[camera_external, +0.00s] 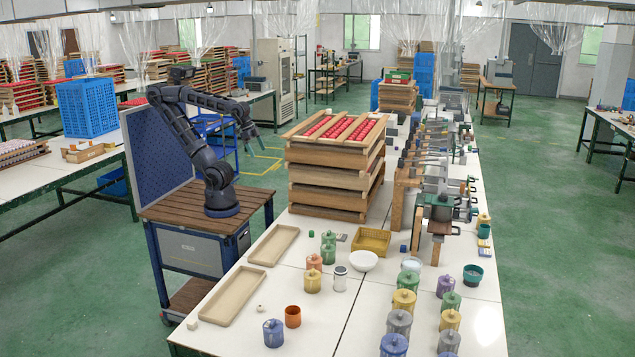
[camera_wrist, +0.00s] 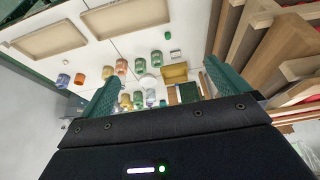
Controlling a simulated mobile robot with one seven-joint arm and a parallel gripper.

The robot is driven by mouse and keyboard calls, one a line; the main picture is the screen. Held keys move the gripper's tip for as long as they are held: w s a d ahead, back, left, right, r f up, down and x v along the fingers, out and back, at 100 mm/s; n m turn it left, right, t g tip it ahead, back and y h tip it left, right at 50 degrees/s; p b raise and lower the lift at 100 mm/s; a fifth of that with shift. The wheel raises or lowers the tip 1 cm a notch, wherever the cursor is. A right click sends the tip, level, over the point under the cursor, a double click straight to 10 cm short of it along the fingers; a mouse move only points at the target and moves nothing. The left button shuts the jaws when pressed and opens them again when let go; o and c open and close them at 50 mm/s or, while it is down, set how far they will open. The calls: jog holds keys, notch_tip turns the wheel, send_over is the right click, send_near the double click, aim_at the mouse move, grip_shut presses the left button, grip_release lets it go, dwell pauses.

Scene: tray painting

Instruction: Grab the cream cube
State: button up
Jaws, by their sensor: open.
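A small cream cube (camera_external: 192,324) sits on the white table at its front left corner in the external view, near the front end of a long beige tray (camera_external: 228,295). I cannot make the cube out in the wrist view. My gripper (camera_external: 252,130) is raised well above the cube and far behind it, beside the stack of wooden frames. In the wrist view my gripper (camera_wrist: 161,72) has its two green fingers wide apart with nothing held between them.
A blue jar (camera_external: 273,333), an orange cup (camera_external: 293,316) and a tiny pale object (camera_external: 261,308) stand right of the cube. Stacked wooden frames (camera_external: 330,186) rise beside my arm. A second beige tray (camera_external: 273,245) lies farther back. Several lidded jars crowd the table's right side.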

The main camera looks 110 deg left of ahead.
dwell(0.4)
jog(key=c, duration=1)
jog(key=shift+c, duration=0.2)
jog(key=shift+w, duration=0.1)
